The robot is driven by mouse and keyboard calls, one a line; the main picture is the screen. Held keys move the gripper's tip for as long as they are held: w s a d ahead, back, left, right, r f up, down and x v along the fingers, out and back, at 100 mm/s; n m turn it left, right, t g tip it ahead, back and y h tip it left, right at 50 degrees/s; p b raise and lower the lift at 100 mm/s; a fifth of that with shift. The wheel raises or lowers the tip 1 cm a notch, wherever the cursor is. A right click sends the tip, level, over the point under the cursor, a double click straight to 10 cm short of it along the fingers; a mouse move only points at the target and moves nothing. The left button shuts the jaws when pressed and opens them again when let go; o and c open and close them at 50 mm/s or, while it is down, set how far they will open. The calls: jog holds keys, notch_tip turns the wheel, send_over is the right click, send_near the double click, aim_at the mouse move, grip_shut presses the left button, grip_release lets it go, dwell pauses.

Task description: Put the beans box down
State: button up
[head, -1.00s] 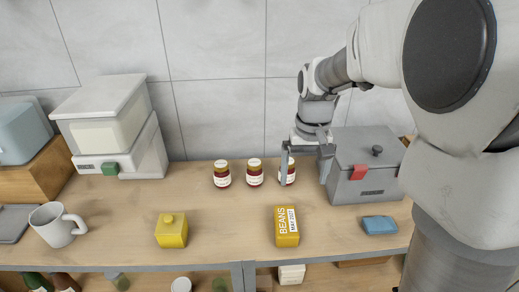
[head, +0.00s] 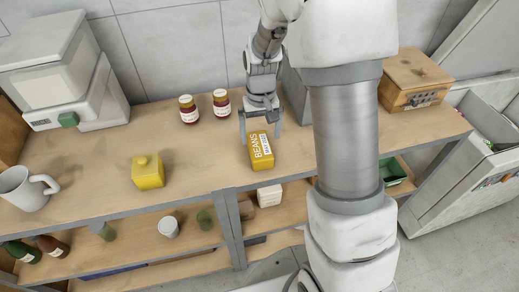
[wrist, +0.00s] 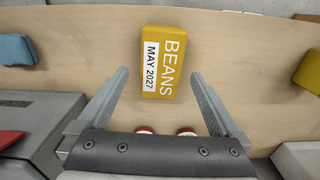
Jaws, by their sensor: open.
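The yellow beans box (head: 260,150), with its BEANS label and a white MAY 2027 date patch, rests on the wooden counter near its front edge. My gripper (head: 260,122) is open and empty just behind the box in the head view. In the wrist view, the beans box (wrist: 161,62) lies beyond and between the two spread fingers of my gripper (wrist: 160,82), with clear room on both sides. I cannot tell the height of the fingers above the counter.
Two jars (head: 189,109) stand left of my gripper. A blue item (wrist: 17,49) and a grey box (wrist: 40,125) show in the wrist view.

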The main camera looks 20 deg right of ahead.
aim_at(260, 144)
jog(key=shift+w+a+f, duration=0.1)
jog(key=shift+w+f, duration=0.05)
jog(key=shift+f, duration=1.35)
jog(key=shift+w+f, duration=0.1)
jog(key=shift+f, duration=1.35)
jog(key=shift+c, duration=0.2)
jog(key=shift+r, duration=0.1)
grip_shut()
